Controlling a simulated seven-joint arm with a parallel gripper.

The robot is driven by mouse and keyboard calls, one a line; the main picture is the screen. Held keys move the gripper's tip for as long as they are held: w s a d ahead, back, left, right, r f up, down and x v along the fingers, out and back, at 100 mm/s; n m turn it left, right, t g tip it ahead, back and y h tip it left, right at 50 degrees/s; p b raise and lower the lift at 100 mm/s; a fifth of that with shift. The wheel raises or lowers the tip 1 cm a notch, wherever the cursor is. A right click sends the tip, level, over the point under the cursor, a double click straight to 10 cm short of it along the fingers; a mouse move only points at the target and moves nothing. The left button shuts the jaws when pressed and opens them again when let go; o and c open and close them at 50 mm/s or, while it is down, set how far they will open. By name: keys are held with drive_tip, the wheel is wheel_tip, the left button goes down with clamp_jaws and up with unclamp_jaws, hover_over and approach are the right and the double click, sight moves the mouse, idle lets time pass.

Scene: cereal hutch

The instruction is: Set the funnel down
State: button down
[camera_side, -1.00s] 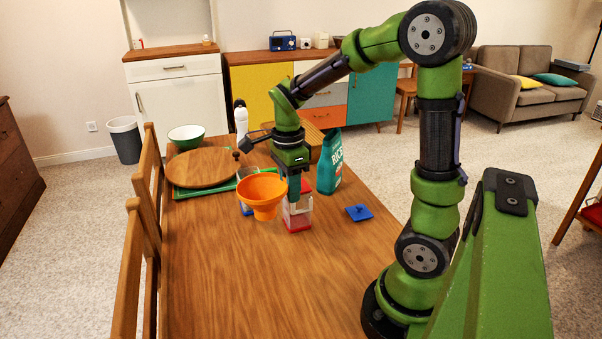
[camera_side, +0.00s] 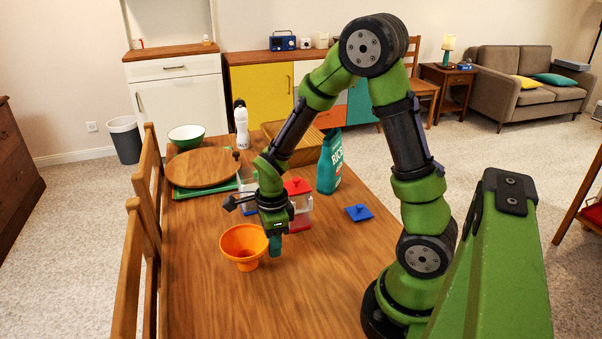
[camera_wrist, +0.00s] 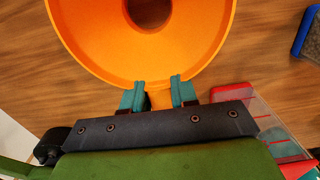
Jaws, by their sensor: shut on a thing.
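The orange funnel (camera_side: 238,238) is upright, wide mouth up and spout down, over the near left part of the table (camera_side: 320,285). I cannot tell whether its spout touches the wood. My gripper (camera_side: 275,246) is at the funnel's right side, pointing down. In the wrist view, the funnel (camera_wrist: 205,50) fills the top middle, and my teal fingertips (camera_wrist: 158,95) are shut on its small orange tab at the rim. The dark spout hole shows near the top edge.
A clear container with a red lid (camera_side: 297,186) stands just behind my gripper. A blue lid (camera_side: 359,212) lies to the right, near a teal rice package (camera_side: 330,165). A round wooden board (camera_side: 200,167) and green bowl (camera_side: 186,134) are farther back. The front table is clear.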

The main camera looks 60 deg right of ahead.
drive_tip(key=c, duration=0.9)
unclamp_jaws()
drive_tip(key=shift+f, duration=0.15)
wheel_tip(320, 180, up, 12)
drive_tip(key=shift+s+d+r, duration=0.1)
drive_tip(key=shift+s+r, duration=0.05)
drive_tip(key=s+a+r+n+t, duration=0.2)
drive_tip(key=r+n, duration=0.1)
drive_tip(key=n, duration=0.4)
drive_tip(key=s+a+r+n+t+y, duration=0.1)
drive_tip(key=s+a+r+n+t, duration=0.1)
drive_tip(key=n, duration=0.6)
drive_tip(key=s+a+r+n+t, duration=0.2)
drive_tip(key=r+n, duration=0.3)
drive_tip(key=n, duration=0.3)
drive_tip(key=shift+s+a+t+y, duration=0.4)
drive_tip(key=shift+s+a, duration=0.2)
drive_tip(key=shift+s, duration=0.25)
